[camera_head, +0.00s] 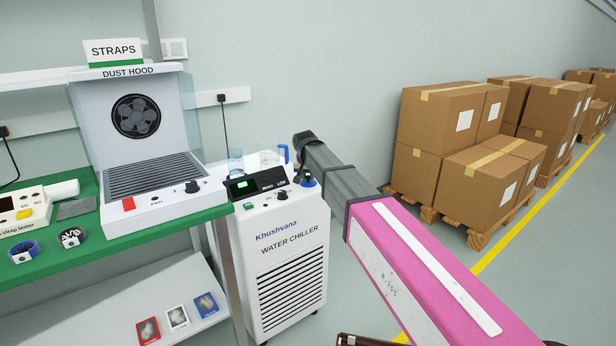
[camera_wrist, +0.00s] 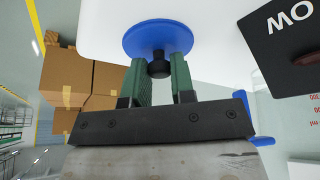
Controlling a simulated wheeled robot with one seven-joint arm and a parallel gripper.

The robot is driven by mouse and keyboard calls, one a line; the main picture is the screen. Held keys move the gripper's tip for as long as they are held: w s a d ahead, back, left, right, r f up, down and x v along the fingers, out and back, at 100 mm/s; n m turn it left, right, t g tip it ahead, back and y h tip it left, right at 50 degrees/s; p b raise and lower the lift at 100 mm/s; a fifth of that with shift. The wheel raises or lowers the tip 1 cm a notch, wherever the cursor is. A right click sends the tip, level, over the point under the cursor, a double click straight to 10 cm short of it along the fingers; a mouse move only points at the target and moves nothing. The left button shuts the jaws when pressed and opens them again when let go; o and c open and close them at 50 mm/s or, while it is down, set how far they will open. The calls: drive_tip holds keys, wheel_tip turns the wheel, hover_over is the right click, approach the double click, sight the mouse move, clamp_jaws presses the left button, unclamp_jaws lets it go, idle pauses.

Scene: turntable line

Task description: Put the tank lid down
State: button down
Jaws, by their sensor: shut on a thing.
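The tank lid (camera_wrist: 158,35) is a blue disc with a black knob (camera_wrist: 158,69). In the wrist view the green fingers of my gripper (camera_wrist: 159,82) stand on either side of the knob and are shut on it. In the head view the lid (camera_head: 309,183) appears at the right front corner of the white water chiller's top (camera_head: 276,235), below the dark end of my arm. I cannot tell whether the lid touches the chiller's top or hangs just above it.
A black control panel (camera_head: 256,185), a clear vessel (camera_head: 235,161) and a blue upright part (camera_head: 284,153) are close by on the chiller. The green bench (camera_head: 60,240) with the dust hood (camera_head: 160,205) is to the left. Stacked cartons (camera_head: 440,120) stand right.

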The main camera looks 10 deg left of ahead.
drive_tip(key=c, duration=1)
unclamp_jaws()
drive_tip(key=shift+o, duration=0.2)
drive_tip(key=v, duration=1.2)
drive_tip(key=s+d+f+g, duration=0.1)
drive_tip(key=s+d+f, duration=0.1)
drive_tip(key=d+f, duration=0.9)
drive_tip(key=s+d+f+g, duration=0.1)
drive_tip(key=s+d+f, duration=0.1)
drive_tip(key=d+f, duration=0.85)
drive_tip(key=s+d+f+g, duration=0.1)
drive_tip(key=s+d+f, duration=0.3)
drive_tip(key=d, duration=0.3)
drive_tip(key=s+d+f, duration=0.4)
drive_tip(key=s+d, duration=0.2)
drive_tip(key=d, duration=0.2)
drive_tip(key=s+d+f+m+g, duration=0.1)
drive_tip(key=s+d+f, duration=0.3)
drive_tip(key=d, duration=0.3)
drive_tip(key=shift+s+d+g, duration=0.3)
drive_tip(key=shift+s+d, duration=0.1)
drive_tip(key=shift+s, duration=0.45)
